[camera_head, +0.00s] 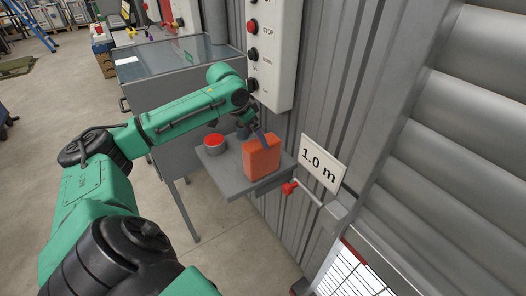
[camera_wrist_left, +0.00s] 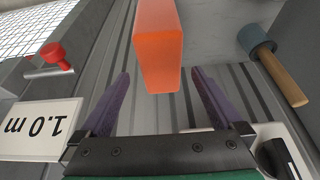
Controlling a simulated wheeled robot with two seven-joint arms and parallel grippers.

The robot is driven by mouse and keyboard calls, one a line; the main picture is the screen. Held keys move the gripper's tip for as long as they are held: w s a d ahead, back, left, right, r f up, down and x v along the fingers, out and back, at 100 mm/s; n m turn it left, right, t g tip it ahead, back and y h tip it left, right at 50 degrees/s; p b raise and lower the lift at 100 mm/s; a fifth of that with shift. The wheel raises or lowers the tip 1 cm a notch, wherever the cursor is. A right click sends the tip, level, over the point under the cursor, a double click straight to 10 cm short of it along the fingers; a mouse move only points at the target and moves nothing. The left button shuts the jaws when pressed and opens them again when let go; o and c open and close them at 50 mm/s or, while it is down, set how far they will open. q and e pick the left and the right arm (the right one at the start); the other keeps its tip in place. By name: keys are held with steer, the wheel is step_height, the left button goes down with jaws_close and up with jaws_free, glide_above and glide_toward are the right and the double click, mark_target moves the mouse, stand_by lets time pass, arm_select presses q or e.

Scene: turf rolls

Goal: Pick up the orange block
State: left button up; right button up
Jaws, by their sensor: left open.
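The orange block (camera_head: 262,158) stands upright on a small grey shelf (camera_head: 232,184) fixed to the corrugated wall. My left gripper (camera_head: 262,136) is at the block's upper end in the head view, its fingers partly hidden. In the left wrist view my left gripper (camera_wrist_left: 161,74) is open, with one dark finger on each side of the orange block (camera_wrist_left: 158,50). Gaps show between the block and both fingers, and the block's near end overlaps the fingertip zone. I cannot tell how deep it sits between them. My right gripper is not in view.
A can with a red top (camera_head: 214,141) stands left of the block. A blue-headed tool with a wooden handle (camera_wrist_left: 283,79) lies near the block. A red knob (camera_head: 289,187), a "1.0 m" sign (camera_head: 319,162) and a button panel (camera_head: 272,50) are close by.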

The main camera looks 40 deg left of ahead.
mark_target(264, 152)
arm_select(q)
steer(key=x, duration=0.3)
steer(key=shift+w+f, duration=0.15)
steer(key=shift+w, duration=0.15)
steer(key=x, duration=0.1)
steer(key=p+x, duration=0.1)
steer(key=x, duration=0.3)
steer(key=shift+s+f, duration=0.2)
steer(key=shift+f, duration=0.05)
steer(key=shift+w+f, duration=0.1)
steer(key=shift+f, duration=0.05)
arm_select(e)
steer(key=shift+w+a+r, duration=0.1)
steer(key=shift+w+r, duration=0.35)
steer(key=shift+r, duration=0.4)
arm_select(q)
steer(key=shift+f+p, duration=0.2)
steer(key=shift+p, duration=0.35)
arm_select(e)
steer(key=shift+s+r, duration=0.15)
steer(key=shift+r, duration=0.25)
arm_select(q)
steer(key=shift+a, duration=0.1)
steer(key=c, duration=1.4)
